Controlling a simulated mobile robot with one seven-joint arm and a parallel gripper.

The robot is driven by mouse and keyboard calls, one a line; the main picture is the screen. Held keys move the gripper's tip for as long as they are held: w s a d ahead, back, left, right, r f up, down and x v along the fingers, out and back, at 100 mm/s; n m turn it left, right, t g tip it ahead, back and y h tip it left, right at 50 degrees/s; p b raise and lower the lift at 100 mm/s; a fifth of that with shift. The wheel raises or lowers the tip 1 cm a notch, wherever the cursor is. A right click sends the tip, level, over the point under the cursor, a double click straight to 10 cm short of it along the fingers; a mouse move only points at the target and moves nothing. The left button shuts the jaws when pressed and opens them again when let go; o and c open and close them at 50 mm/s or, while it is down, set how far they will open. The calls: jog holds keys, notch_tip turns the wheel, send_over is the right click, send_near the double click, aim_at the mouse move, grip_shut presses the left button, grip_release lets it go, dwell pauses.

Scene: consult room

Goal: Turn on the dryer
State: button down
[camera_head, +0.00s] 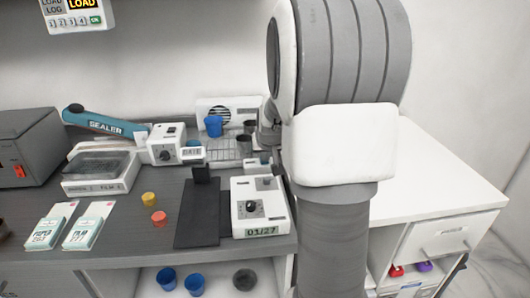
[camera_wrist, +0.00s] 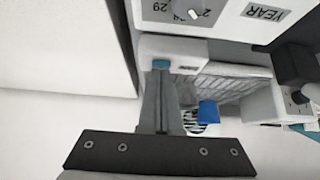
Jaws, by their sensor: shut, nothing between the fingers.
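What looks like the dryer is the white unit with a round fan grille (camera_head: 219,112) at the back of the counter, with a wire rack (camera_head: 222,150) in front of it. A small white box (camera_wrist: 184,47) with a teal button (camera_wrist: 160,63) and a dark label stands beside the rack; it also shows in the head view (camera_head: 257,168). My gripper (camera_wrist: 160,76) is shut and empty, its fingertips right by the teal button. I cannot tell whether they touch it. In the head view my arm hides most of the gripper.
Blue cups (camera_head: 213,126) stand by the rack. A white date device (camera_head: 259,206) is on the counter front, close to my arm. A sealer (camera_head: 105,124), a film box (camera_head: 101,171) and a grey machine (camera_head: 27,147) are left. The white cabinet top (camera_head: 430,170) at right is clear.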

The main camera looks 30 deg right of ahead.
jog(key=shift+s+f+b, duration=0.1)
jog(key=shift+f+b, duration=0.45)
jog(key=shift+b, duration=0.15)
jog(key=shift+r, duration=0.25)
jog(key=shift+r+p, duration=0.1)
jog(key=shift+p, duration=0.25)
jog(key=shift+r+p, duration=0.4)
jog(key=shift+r, duration=0.3)
jog(key=shift+r, duration=0.25)
jog(key=p+v, duration=0.3)
jog(key=v, duration=0.9)
jog(key=shift+s+a+p, duration=0.25)
jog(key=shift+s+p, duration=0.05)
jog(key=shift+s, duration=0.2)
